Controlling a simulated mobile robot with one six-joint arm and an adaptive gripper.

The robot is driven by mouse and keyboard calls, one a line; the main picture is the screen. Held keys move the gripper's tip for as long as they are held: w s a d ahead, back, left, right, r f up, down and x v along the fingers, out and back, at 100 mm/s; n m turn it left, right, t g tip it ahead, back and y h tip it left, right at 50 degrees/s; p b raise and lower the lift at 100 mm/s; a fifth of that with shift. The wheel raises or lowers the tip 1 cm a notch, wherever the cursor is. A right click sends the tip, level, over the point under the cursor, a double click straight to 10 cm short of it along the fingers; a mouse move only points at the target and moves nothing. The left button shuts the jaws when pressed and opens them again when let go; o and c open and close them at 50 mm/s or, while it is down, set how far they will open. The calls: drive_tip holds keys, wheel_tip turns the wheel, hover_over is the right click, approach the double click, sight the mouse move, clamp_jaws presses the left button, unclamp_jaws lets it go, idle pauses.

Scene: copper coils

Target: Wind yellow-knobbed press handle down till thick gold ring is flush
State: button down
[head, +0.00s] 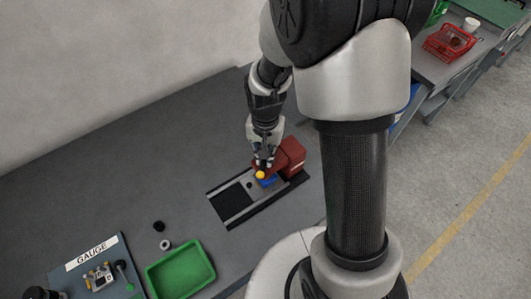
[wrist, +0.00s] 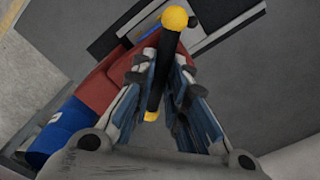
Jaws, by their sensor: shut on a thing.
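The press (head: 292,154) is a red body on the grey bench. It also shows in the wrist view (wrist: 97,92), left of my fingers. Its handle is a black bar (wrist: 160,72) with a yellow knob (wrist: 174,18) at the far end and another yellow knob (wrist: 151,116) at the near end. One yellow knob (head: 261,175) shows in the head view. My gripper (wrist: 164,65) is shut on the handle bar between its knobs. In the head view my gripper (head: 263,163) reaches down at the press. The thick gold ring cannot be made out.
A blue part (head: 267,182) sits at the press beside a black-and-grey plate (head: 232,204). A green tray (head: 181,268), a small black cylinder (head: 159,226), a pale ring (head: 165,245) and the gauge board (head: 70,282) lie to the left. Bare bench lies between them.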

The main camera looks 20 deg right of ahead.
drive_tip(key=shift+f+m, duration=0.1)
drive_tip(key=shift+m, duration=0.4)
drive_tip(key=shift+s+f+m, duration=0.1)
drive_tip(key=shift+m, duration=0.9)
drive_tip(key=c, duration=1.6)
unclamp_jaws()
drive_tip(key=shift+r+p, duration=2.7)
drive_tip(key=shift+r, duration=0.95)
drive_tip(key=shift+a+f, duration=0.1)
